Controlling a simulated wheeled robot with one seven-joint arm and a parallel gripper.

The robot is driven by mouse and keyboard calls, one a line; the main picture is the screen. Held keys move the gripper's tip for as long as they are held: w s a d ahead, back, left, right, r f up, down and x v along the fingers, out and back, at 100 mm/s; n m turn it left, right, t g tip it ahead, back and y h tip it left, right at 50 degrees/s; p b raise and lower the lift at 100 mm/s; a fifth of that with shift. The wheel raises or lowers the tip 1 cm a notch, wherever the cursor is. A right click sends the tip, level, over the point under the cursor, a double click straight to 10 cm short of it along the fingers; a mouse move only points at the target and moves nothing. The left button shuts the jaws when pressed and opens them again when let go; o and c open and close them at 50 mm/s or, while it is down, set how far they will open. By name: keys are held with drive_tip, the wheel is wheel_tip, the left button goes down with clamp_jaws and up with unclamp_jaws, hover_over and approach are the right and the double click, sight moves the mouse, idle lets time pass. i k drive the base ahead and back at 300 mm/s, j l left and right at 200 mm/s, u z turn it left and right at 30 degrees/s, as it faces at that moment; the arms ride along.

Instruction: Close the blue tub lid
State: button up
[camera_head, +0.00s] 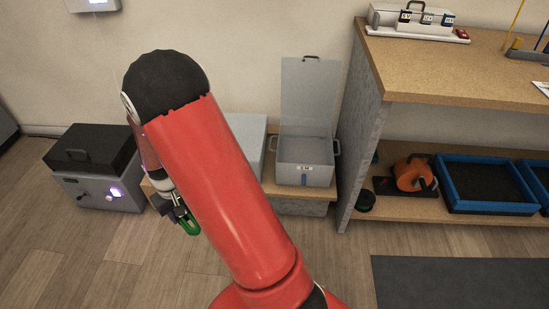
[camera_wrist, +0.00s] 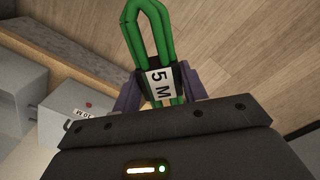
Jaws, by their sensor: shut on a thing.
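A grey tub (camera_head: 304,176) with a small blue mark and a white label on its front stands on a low wooden bench. Its lid (camera_head: 310,95) stands upright at the back, so the tub is open. My gripper (camera_head: 184,217) is low, left of the tub and apart from it. In the wrist view my gripper (camera_wrist: 158,88) is shut on a green looped cable (camera_wrist: 148,30) with a white "5 M" label. The green cable also shows in the head view (camera_head: 189,225). My red arm hides part of the bench.
A second pale tub (camera_head: 247,138) is partly hidden behind my arm. A tub with a red mark (camera_wrist: 90,112) shows in the wrist view. A dark-lidded box (camera_head: 95,170) is at left. A shelf unit (camera_head: 362,120) stands close right of the open tub, with blue-rimmed trays (camera_head: 490,208).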

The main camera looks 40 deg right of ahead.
sight(303, 160)
drive_tip(key=i+j+z, duration=0.15)
drive_tip(key=i, duration=0.15)
drive_tip(key=i+z, duration=0.15)
drive_tip(key=i, duration=0.15)
drive_tip(key=z, duration=0.45)
drive_tip(key=i+j+z, duration=0.1)
drive_tip(key=z, duration=0.3)
drive_tip(key=j+z, duration=0.1)
drive_tip(key=z, duration=0.35)
drive_tip(key=i+j+z, duration=0.1)
drive_tip(key=z, duration=0.35)
drive_tip(key=i+z, duration=0.5)
drive_tip(key=z, duration=0.2)
